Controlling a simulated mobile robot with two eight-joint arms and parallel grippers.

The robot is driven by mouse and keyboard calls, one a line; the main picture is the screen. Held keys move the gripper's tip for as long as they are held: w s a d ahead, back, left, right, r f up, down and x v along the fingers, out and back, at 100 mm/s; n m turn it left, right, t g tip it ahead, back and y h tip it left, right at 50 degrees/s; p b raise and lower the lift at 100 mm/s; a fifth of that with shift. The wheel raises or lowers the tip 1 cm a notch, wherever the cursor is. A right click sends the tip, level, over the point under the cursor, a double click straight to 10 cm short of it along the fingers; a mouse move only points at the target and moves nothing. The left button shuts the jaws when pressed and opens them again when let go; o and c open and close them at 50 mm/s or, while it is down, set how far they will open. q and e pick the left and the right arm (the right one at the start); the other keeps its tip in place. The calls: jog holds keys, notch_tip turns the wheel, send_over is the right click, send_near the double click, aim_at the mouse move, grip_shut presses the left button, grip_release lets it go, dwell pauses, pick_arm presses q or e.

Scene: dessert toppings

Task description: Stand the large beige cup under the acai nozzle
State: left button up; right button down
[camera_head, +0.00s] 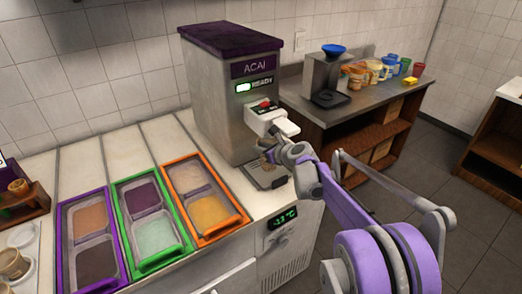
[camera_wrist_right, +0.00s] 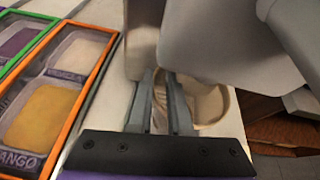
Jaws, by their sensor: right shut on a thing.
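The acai machine (camera_head: 225,95) is a grey box with a dark purple top and a lit READY sign. Its nozzle head (camera_head: 268,118) juts out at the front, over a drip tray (camera_head: 265,178). My right gripper (camera_head: 274,152) is just below the nozzle head, above the tray. The beige cup (camera_wrist_right: 212,104) shows in the right wrist view, at and behind the fingers (camera_wrist_right: 163,82), which are shut on it. The grey parts of the machine hide some of the cup there. In the head view my gripper mostly hides the cup. My left gripper is out of view.
Topping bins with orange (camera_head: 207,200), green (camera_head: 150,222) and purple (camera_head: 92,242) frames sit left of the machine. A side counter (camera_head: 345,108) at the right holds a grey device with a blue bowl and several colored cups. A wooden rack stands at far left.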

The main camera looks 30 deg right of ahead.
jog(key=shift+f, duration=0.7)
jog(key=shift+f, duration=0.25)
jog(key=c, duration=0.8)
grip_release()
jog(key=shift+c, duration=0.2)
jog(key=shift+r, duration=0.15)
